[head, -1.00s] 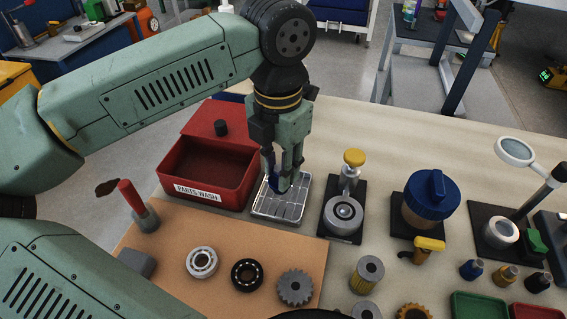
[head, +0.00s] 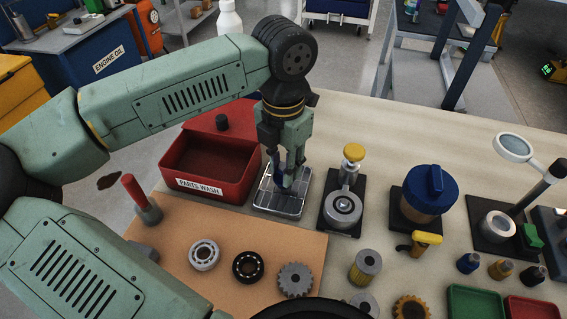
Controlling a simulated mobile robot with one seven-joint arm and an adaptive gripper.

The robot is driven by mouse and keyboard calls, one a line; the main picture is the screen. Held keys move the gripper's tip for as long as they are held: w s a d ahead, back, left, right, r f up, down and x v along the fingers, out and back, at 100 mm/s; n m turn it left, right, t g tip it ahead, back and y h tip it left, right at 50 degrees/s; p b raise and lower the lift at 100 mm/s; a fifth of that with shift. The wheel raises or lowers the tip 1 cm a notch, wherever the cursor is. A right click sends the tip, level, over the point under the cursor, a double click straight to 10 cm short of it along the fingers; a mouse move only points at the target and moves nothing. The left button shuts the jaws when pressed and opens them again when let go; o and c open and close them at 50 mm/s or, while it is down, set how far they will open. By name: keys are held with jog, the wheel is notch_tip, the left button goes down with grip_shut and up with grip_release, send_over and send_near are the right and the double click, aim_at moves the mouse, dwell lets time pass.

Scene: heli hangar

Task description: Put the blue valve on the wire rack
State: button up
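The wire rack (head: 265,203) is a silvery rectangular rack on the bench, right of the red parts wash box. My gripper (head: 287,181) points down over the rack, its fingertips at or just above the bars. Dark blue parts of the blue valve (head: 280,161) show between and beside the fingers, and the gripper appears shut on it. The fingers hide most of the valve, and I cannot tell whether it touches the rack.
The open red parts wash box (head: 212,183) stands close left of the rack. A press with a yellow knob (head: 353,152) is close on the right. A yellow-handled valve (head: 426,239), bearings and gears lie nearer. Bare bench lies behind the rack.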

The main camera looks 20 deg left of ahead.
aim_at(283, 166)
jog(key=o, duration=0.4)
jog(key=shift+o, duration=0.2)
jog(key=shift+r, duration=0.15)
jog(key=shift+r+p, duration=0.2)
jog(key=shift+p, duration=0.15)
notch_tip(283, 166, up, 12)
jog(key=b, duration=0.1)
jog(key=shift+f, duration=0.1)
